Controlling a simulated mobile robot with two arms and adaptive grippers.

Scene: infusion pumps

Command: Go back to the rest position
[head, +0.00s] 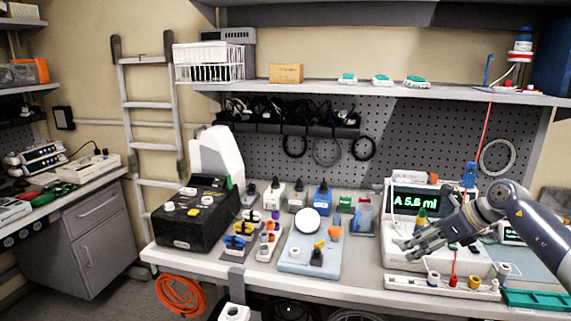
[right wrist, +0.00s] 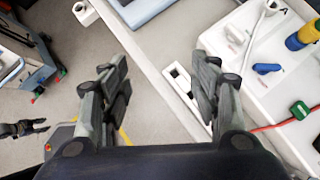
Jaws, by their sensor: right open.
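My right gripper (head: 424,243) reaches in from the right in the head view, in front of the white infusion pump (head: 398,262) whose green display reads "A 5.6 ml". In the right wrist view the two fingers of my right gripper (right wrist: 162,85) are spread wide with nothing between them. Below them are the bench's front edge and the floor. The pump's white body (right wrist: 290,90) lies to the right of the fingers in that view. My left gripper does not show in the head view. A dark gripper-like part at the left edge of the wrist view is too small to identify.
A white tray (head: 440,287) with small connectors lies in front of the pump. A light blue board (head: 300,262) and a black box (head: 190,232) stand to the left on the bench. A green tray (head: 538,300) is at the front right. A shelf (head: 450,92) hangs above.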

